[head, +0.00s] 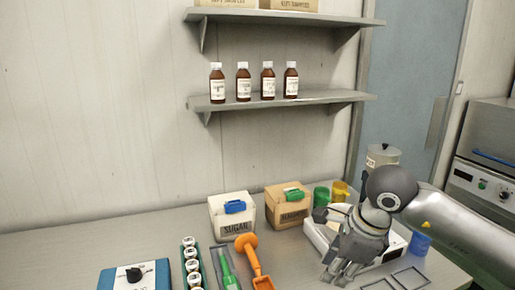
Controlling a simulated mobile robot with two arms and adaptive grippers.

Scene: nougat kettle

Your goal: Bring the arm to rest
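My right arm comes in from the right edge, and its dark grey gripper (340,276) points down over the right part of the worktop. Its fingertips look apart with nothing between them. The gripper is in front of a white scale-like device (316,236) and hides part of it. My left gripper is not in view.
On the worktop (60,262) stand a sugar box (232,218), a second box (283,212), green (321,197) and blue (420,244) cups, an orange scoop (254,262), a green-handled tool (229,270), a vial rack (191,265) and a blue dial box (135,277). Brown bottles (244,84) line the shelf.

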